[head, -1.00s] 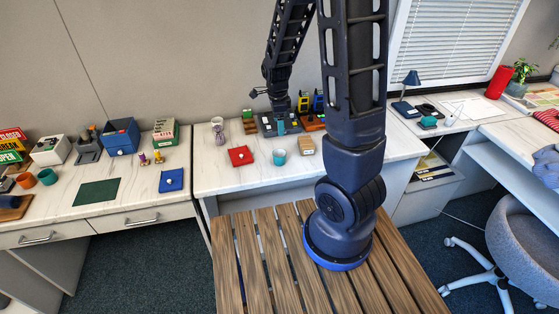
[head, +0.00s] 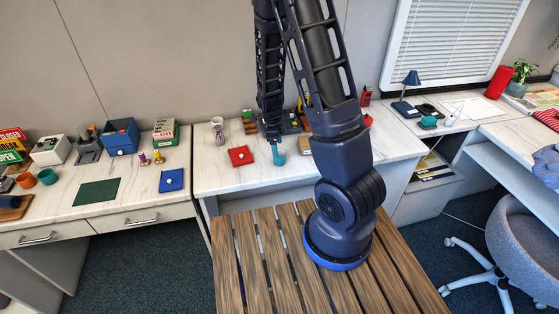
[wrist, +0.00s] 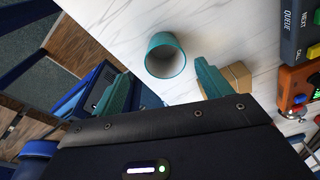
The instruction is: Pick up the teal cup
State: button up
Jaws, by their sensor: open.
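A teal cup (head: 279,159) stands on the white marble-look counter (head: 215,178), right of a red square box. In the wrist view the cup (wrist: 165,55) shows its open, empty mouth, just ahead of my gripper (wrist: 162,72). The two teal fingers are spread apart, one to each side of the cup, with nothing held. In the head view my gripper (head: 272,139) points down just above and behind the cup; its tips partly overlap it, so I cannot tell whether they touch. Another teal cup (head: 47,177) stands on the left desk beside an orange cup (head: 25,180).
The red box (head: 240,156) lies left of the near cup. A cardboard box (wrist: 238,76) sits close beside the right finger in the wrist view. A device with coloured buttons (wrist: 300,35) stands farther right. The counter in front of the cup is clear.

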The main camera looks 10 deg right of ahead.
jog(key=shift+w+d+f, duration=0.1)
jog(key=shift+d+f, duration=0.05)
jog(key=shift+f, duration=0.75)
jog(key=shift+d+f, duration=0.2)
jog(key=shift+f, duration=0.7)
jog(key=shift+w+d+f, duration=0.1)
jog(key=shift+d+f, duration=0.05)
jog(key=shift+f, duration=0.75)
jog(key=shift+c, duration=0.3)
jog(key=c, duration=1)
